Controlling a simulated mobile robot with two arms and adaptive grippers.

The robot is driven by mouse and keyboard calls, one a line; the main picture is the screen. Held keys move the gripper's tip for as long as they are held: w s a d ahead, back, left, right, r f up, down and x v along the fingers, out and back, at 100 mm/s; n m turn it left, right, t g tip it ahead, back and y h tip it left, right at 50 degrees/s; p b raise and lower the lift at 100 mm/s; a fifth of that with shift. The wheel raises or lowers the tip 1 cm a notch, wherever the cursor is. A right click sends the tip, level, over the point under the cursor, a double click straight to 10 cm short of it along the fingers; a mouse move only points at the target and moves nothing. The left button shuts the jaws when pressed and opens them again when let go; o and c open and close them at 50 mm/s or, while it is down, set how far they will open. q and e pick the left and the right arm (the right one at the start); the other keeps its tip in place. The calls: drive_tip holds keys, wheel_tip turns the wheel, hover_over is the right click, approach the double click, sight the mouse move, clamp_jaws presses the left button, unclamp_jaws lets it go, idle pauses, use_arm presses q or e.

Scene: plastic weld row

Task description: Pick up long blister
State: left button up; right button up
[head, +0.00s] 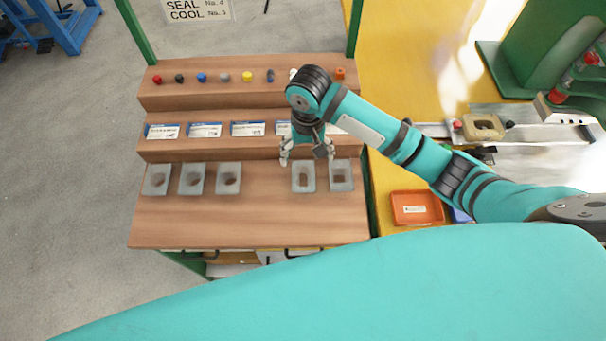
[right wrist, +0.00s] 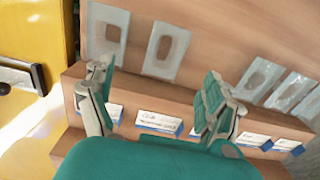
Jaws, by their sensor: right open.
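Several grey blisters with cut-out openings stand in a row on the lower wooden shelf. The one below my right gripper (head: 305,154) has a tall, oblong opening and looks like the long blister (head: 303,178). In the right wrist view this blister (right wrist: 165,50) lies beyond the spread fingertips, between them and apart from them. A blister with a squarer opening (head: 341,175) sits to its right. The others (head: 191,179) are to the left, past a gap. My right gripper is open and empty above the shelf. My left gripper is not in view.
Blue-edged cards (head: 205,130) line the middle step, near my right gripper. Small coloured parts (head: 247,76) stand on the top step. An orange bin (head: 417,208) sits on the yellow table at right. The shelf front is clear.

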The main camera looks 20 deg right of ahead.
sight(303, 179)
drive_tip(key=f, duration=0.6)
drive_tip(key=shift+w+f, duration=0.15)
drive_tip(key=shift+w, duration=0.1)
drive_tip(key=shift+a+f, duration=0.1)
drive_tip(key=shift+f, duration=0.2)
drive_tip(key=f, duration=0.3)
drive_tip(key=shift+w+a+f+p, duration=0.15)
drive_tip(key=shift+a+f+p, duration=0.1)
drive_tip(key=shift+f+p, duration=0.15)
drive_tip(key=shift+f, duration=0.4)
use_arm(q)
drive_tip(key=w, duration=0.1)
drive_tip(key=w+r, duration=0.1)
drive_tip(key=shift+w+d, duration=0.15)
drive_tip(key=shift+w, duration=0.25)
use_arm(e)
drive_tip(key=c, duration=0.9)
